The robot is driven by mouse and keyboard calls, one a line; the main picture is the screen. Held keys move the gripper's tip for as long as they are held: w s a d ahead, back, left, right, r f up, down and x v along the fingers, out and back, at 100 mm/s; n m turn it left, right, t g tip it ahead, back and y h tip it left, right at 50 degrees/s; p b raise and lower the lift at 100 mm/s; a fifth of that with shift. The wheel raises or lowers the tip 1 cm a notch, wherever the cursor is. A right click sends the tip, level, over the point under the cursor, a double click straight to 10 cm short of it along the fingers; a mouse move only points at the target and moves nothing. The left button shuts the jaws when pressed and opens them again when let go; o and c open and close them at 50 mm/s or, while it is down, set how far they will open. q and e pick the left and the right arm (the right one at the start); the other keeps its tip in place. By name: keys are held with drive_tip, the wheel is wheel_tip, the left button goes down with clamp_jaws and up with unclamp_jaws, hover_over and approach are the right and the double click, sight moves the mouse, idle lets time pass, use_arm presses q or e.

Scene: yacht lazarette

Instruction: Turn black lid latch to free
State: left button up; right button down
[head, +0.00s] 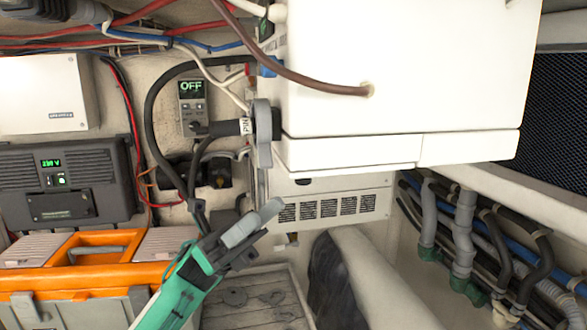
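I cannot surely make out the black lid latch. Dark candidates are the black flap (62,206) on the front of the black wall unit and two small black fittings on the wall, a left one (180,173) and a right one (217,172) with a small yellowish spot. My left gripper (256,220), grey on a teal arm, reaches up from the bottom, in front of and below the fittings. It appears apart from them and nothing shows in it. Its fingers look close together, but their gap is unclear from this angle. My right gripper is not in view.
An orange-topped toolbox (40,282) stands at lower left. A large white box (390,70) overhangs at upper right. Black cables (152,125) loop beside a display reading OFF (192,102). Grey and black hoses (465,230) run at right. Slatted boards (262,295) lie below.

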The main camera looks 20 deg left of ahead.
sight(301, 183)
use_arm(q)
drive_tip(key=p+x, duration=0.3)
drive_tip(key=x, duration=0.3)
drive_tip(key=shift+a+r, duration=0.15)
drive_tip(key=shift+a, duration=0.05)
drive_tip(key=shift+p+x, duration=0.7)
drive_tip(key=shift+x, duration=0.25)
drive_tip(key=shift+d, duration=0.15)
drive_tip(key=shift+w, duration=0.1)
clamp_jaws()
drive_tip(key=shift+f, duration=0.25)
